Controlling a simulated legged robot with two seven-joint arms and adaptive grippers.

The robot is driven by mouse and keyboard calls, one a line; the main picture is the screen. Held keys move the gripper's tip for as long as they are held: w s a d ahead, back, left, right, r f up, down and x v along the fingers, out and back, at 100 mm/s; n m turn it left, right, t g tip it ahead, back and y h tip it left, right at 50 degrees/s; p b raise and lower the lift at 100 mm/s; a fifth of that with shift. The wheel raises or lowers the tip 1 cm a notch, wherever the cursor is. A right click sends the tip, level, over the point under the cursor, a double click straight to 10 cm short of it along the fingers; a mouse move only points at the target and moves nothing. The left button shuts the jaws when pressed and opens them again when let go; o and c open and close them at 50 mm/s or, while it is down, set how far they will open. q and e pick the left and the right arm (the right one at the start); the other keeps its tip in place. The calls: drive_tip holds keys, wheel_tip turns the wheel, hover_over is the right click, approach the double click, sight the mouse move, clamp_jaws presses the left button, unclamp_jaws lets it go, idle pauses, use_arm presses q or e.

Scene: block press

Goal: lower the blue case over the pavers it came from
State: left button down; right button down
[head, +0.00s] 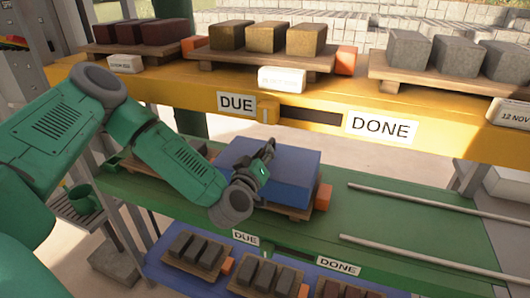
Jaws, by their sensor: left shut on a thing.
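The blue case (295,168) is a box on the middle green shelf, right of the picture's centre-left. It is at a wooden pallet (302,211), with its lower edge close to the boards. I cannot tell whether it touches them. No pavers show beneath it; any there are hidden by the case. My left gripper (266,155) is at the top of the case, shut on it; the grip itself is small and partly hidden by the gripper. My right gripper is not in view.
An orange block (323,197) stands at the pallet's right end. Another pallet is partly behind my left arm. Two pale rails (430,201) lie on the green shelf (390,225), otherwise clear at right. The yellow shelf (190,84) above and blue shelf below hold pavers on pallets.

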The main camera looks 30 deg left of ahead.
use_arm(q)
drive_tip(key=shift+d, duration=0.15)
drive_tip(key=shift+f, duration=0.25)
idle(0.4)
drive_tip(key=c, duration=1.4)
unclamp_jaws()
drive_tip(key=shift+c, duration=0.2)
drive_tip(key=shift+s+f, duration=0.1)
drive_tip(key=shift+s, duration=0.05)
drive_tip(key=v, duration=1.1)
drive_tip(key=shift+s, duration=0.35)
drive_tip(key=shift+s, duration=0.1)
